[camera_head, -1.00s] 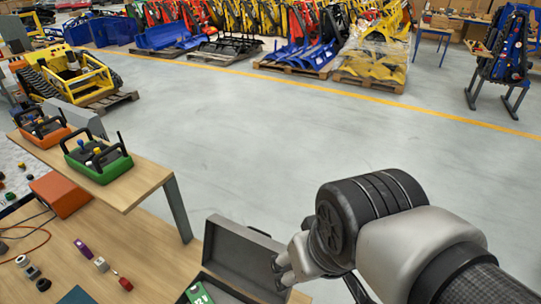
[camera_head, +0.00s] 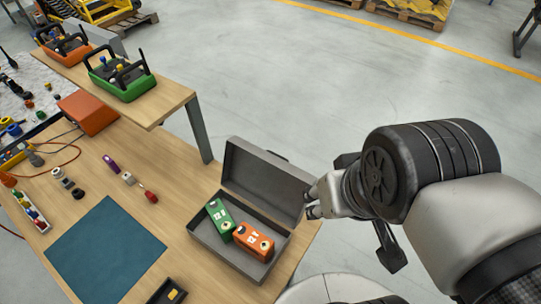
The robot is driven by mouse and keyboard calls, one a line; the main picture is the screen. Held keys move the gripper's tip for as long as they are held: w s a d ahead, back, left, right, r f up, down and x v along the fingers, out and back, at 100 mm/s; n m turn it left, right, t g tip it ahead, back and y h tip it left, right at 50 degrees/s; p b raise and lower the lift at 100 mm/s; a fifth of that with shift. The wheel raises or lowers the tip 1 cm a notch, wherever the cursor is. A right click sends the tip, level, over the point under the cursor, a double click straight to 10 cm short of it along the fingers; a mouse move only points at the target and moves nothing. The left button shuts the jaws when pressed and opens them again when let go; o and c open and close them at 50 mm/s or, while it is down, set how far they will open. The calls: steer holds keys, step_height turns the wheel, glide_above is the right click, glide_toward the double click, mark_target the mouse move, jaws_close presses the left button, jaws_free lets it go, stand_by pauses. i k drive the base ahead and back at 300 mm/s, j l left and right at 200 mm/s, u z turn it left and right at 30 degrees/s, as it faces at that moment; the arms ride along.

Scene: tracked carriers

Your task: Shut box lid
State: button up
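A grey box (camera_head: 209,253) stands on the wooden table near its right edge. Its lid (camera_head: 262,184) is open, raised at the box's back side and leaning up. Inside the box lie a green device (camera_head: 220,218) and an orange device (camera_head: 253,241), side by side. My gripper (camera_head: 309,205) is at the right end of the lid, with its fingertips pointing left and apart. Nothing shows between them. Whether a fingertip touches the lid I cannot tell.
A teal mat (camera_head: 105,252) lies left of the box, and a small black tray (camera_head: 167,292) sits in front. Small parts lie behind the mat. A raised shelf (camera_head: 150,99) holds a green controller (camera_head: 120,77) and an orange controller (camera_head: 63,45). Open floor lies behind.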

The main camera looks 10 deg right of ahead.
mark_target(266, 180)
steer(key=l+u, duration=0.1)
steer(key=u, duration=0.35)
steer(key=l+u, duration=0.15)
steer(key=u, duration=0.3)
steer(key=l+u, duration=0.15)
steer(key=u, duration=0.3)
steer(key=l+u, duration=0.15)
steer(key=u, duration=0.35)
steer(key=k+l+u, duration=0.3)
steer(key=l, duration=0.4)
steer(key=k+l+u, duration=0.3)
steer(key=l, duration=0.35)
steer(key=k+l+u, duration=0.3)
steer(key=l, duration=0.25)
steer(key=k+l+u, duration=0.3)
steer(key=l+u, duration=0.25)
steer(key=l, duration=0.5)
steer(key=k+l+u, duration=0.1)
steer(key=l+u, duration=0.15)
steer(key=l, duration=0.45)
